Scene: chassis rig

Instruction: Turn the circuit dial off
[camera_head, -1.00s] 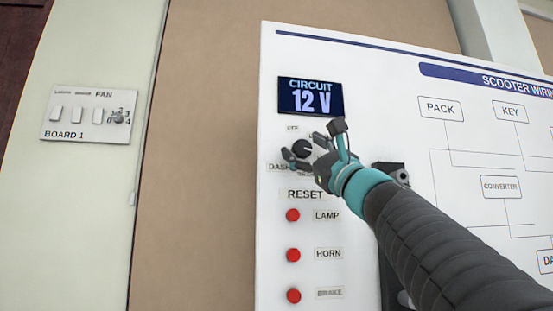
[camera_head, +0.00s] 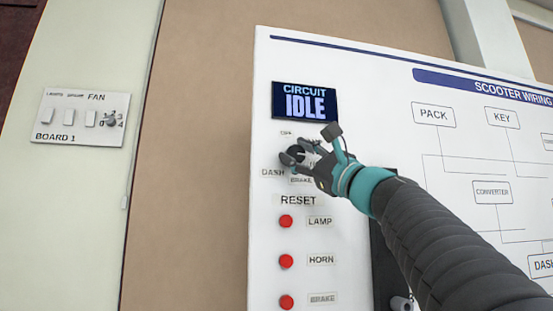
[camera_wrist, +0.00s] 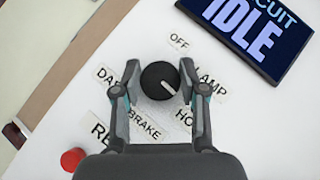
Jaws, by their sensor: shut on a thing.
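The circuit dial (camera_wrist: 158,80) is a round black knob with a white pointer line. Around it are the labels OFF (camera_wrist: 179,41), LAMP, HORN, BRAKE and DASH. The line points to the lower right in the wrist view, roughly between LAMP and HORN. My gripper (camera_wrist: 160,82) is shut on the dial, one finger on each side. In the head view my gripper (camera_head: 301,158) reaches from the right and partly covers the dial and some labels. The circuit display (camera_head: 305,102) above it reads IDLE.
Red reset buttons for LAMP (camera_head: 287,221), HORN (camera_head: 286,261) and BRAKE (camera_head: 286,302) sit below the dial. A switch plate marked BOARD 1 (camera_head: 80,117) is on the wall at left. The scooter wiring diagram (camera_head: 480,150) fills the panel's right side.

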